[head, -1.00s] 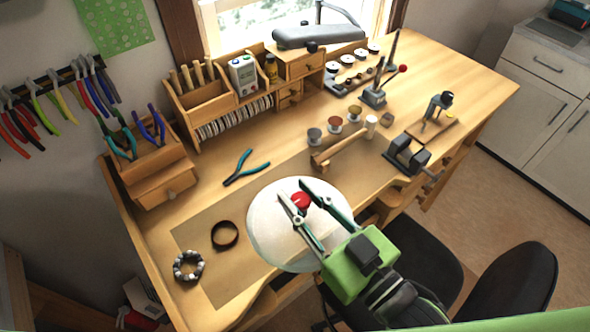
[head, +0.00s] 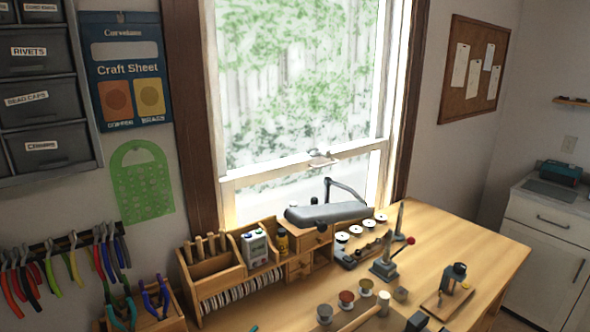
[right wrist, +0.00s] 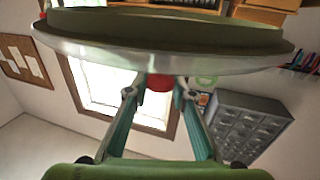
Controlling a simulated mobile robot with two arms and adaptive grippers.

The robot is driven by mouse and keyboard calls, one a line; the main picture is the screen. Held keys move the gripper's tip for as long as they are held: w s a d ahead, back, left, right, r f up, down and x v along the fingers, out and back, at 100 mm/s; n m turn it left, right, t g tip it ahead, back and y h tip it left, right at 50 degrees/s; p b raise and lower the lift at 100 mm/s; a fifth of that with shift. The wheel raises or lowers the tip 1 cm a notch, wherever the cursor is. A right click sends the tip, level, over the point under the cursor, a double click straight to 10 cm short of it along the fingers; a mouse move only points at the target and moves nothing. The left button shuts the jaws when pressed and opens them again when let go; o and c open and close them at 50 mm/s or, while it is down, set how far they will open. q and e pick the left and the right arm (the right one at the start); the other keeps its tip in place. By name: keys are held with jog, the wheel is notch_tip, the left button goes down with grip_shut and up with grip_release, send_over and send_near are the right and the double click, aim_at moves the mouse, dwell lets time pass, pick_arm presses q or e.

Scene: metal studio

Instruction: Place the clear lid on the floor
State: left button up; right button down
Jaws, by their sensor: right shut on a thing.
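The clear lid (right wrist: 165,58) is a wide round disc with a red knob (right wrist: 159,82). It spans the top of the right wrist view, seen close up and nearly edge-on. My right gripper (right wrist: 155,92) is shut on the lid by its knob, with one fingertip on each side of it. The lid is held in the air, away from any surface that I can make out. Neither the lid nor my right gripper shows in the head view. My left gripper is in no view. The floor is not clearly visible.
The wooden workbench (head: 462,232) carries a wooden organizer (head: 217,278), small pots, a hammer and bench tools. Pliers hang on the left wall rack (head: 50,247). A white cabinet (head: 541,230) stands at right. A window (head: 300,90) is behind the bench.

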jog(key=d+f+m+h+b, duration=0.1)
jog(key=d+f+h, duration=0.1)
jog(key=d, duration=0.1)
jog(key=d+f+m+h+b, duration=0.1)
jog(key=d+f+h, duration=0.1)
jog(key=d+f, duration=0.1)
jog(key=d+f+m+t+h+b, duration=0.1)
jog(key=d+f, duration=0.1)
jog(key=d, duration=0.1)
jog(key=shift+w+d+f+m+h+b, duration=0.2)
jog(key=shift+m+h+b, duration=0.1)
jog(key=shift+m+h, duration=0.1)
jog(key=shift+s+d+f+h, duration=0.1)
jog(key=shift+d+f+h, duration=0.15)
jog(key=shift+d, duration=0.2)
jog(key=shift+r, duration=0.1)
